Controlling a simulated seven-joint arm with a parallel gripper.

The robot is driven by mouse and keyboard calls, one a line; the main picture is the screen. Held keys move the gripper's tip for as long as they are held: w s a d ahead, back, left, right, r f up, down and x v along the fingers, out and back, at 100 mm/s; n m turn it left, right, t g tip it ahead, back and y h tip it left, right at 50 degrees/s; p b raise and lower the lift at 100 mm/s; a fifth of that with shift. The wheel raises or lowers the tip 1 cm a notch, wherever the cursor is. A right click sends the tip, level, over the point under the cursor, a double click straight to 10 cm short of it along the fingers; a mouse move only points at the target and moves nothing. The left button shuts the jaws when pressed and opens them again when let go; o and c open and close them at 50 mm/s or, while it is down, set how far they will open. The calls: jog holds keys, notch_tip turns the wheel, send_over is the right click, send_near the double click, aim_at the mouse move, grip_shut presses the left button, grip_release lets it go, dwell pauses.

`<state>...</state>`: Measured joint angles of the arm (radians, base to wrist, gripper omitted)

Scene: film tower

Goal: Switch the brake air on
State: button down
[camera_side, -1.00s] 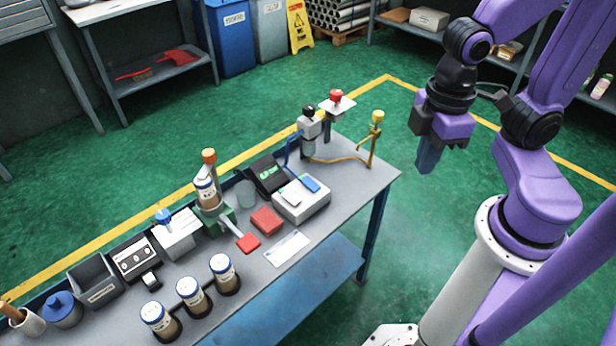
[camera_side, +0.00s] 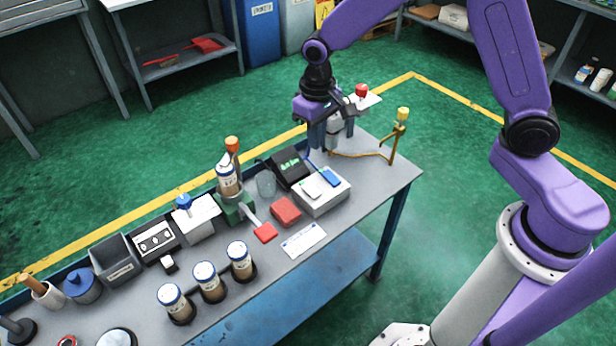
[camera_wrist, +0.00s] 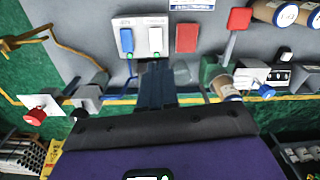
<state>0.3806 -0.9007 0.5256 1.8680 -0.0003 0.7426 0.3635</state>
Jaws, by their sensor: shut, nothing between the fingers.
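My gripper (camera_side: 316,140) is shut and empty, pointing down above the back edge of the bench. In the wrist view its fingers (camera_wrist: 157,75) point toward a white box (camera_wrist: 145,25) with a blue paddle (camera_wrist: 127,40), a pale paddle (camera_wrist: 155,38) and small green marks. The same white box (camera_side: 322,202) shows in the side view, in front of the gripper. A grey valve-like unit (camera_side: 334,134) with a blue hose is partly hidden behind the gripper. Its black knob (camera_wrist: 80,112) shows in the wrist view. I cannot read which control is the brake air.
A red mushroom button (camera_side: 361,90) on a white plate and a yellow-topped post (camera_side: 402,114) stand at the bench's right end. A black display unit (camera_side: 289,165), a clear cup (camera_side: 266,183) and a bottle in a green stand (camera_side: 237,207) are left of the gripper.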

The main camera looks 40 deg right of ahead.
jog(key=m, duration=0.2)
send_over(308, 186)
notch_tip(308, 186, down, 3)
jog(key=shift+w+f, duration=0.1)
notch_tip(308, 186, down, 14)
jog(key=shift+f, duration=0.1)
dwell(0.6)
